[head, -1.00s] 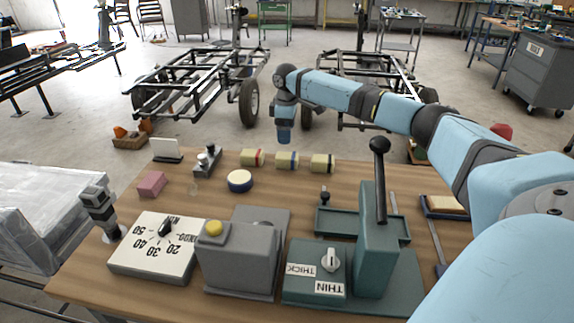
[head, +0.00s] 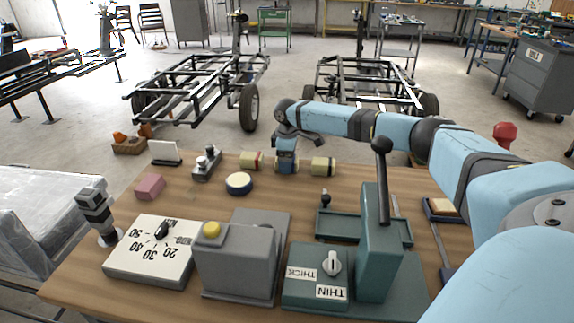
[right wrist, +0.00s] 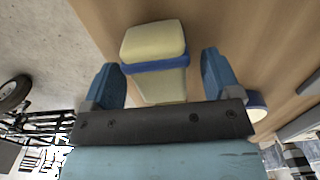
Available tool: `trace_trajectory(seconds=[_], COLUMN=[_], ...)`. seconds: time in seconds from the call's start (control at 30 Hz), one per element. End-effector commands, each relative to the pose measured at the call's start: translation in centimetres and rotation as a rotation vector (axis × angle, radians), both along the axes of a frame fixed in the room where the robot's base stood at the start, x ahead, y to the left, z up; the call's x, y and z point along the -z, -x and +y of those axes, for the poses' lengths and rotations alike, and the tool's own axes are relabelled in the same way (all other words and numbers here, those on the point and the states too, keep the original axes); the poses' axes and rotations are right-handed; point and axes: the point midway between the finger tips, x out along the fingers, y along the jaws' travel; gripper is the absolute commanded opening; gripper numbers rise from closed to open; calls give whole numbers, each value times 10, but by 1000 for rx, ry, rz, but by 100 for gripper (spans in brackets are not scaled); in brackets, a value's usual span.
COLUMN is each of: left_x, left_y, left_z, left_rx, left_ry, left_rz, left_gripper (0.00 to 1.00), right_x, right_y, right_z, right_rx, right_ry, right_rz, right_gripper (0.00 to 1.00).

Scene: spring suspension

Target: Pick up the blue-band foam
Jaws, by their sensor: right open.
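The blue-band foam (right wrist: 152,42) is a pale yellow block with a blue band, lying on the wooden table (head: 210,205). In the head view it sits at the back of the table between two similar foams, mostly hidden by my right gripper (head: 286,168). In the right wrist view my right gripper (right wrist: 159,66) is open, with one blue finger on each side of the foam. Gaps show between the fingers and the foam. My left gripper is not in view.
A red-band foam (head: 251,160) lies close to the left and a black-band foam (head: 323,166) close to the right. A dial box (head: 150,252), a grey box (head: 240,265) and a green lever press (head: 378,245) fill the front.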

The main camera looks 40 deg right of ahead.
Motion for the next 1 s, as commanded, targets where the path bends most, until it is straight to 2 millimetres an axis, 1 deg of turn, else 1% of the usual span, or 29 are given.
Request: trace_trajectory(seconds=[0.03,0.23,0.53,0.67,0.77,0.87,0.97,1.0], left_x=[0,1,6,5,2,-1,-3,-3], left_y=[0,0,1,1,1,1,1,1], left_z=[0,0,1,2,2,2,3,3], left_rx=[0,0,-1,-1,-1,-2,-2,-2], left_ry=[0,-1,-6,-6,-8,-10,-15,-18], left_rz=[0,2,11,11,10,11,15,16], left_gripper=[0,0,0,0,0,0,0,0], right_x=[0,0,-1,-8,-19,-37,-62,-74], right_y=[0,0,0,0,0,0,-1,-1], right_z=[0,0,0,0,0,-1,0,0], right_rx=[0,0,0,0,1,1,0,0], right_ry=[0,0,0,0,0,0,-1,-1], right_rz=[0,0,0,0,-2,-3,-4,-4], right_gripper=[76,30,30,30,30,30,30,30])
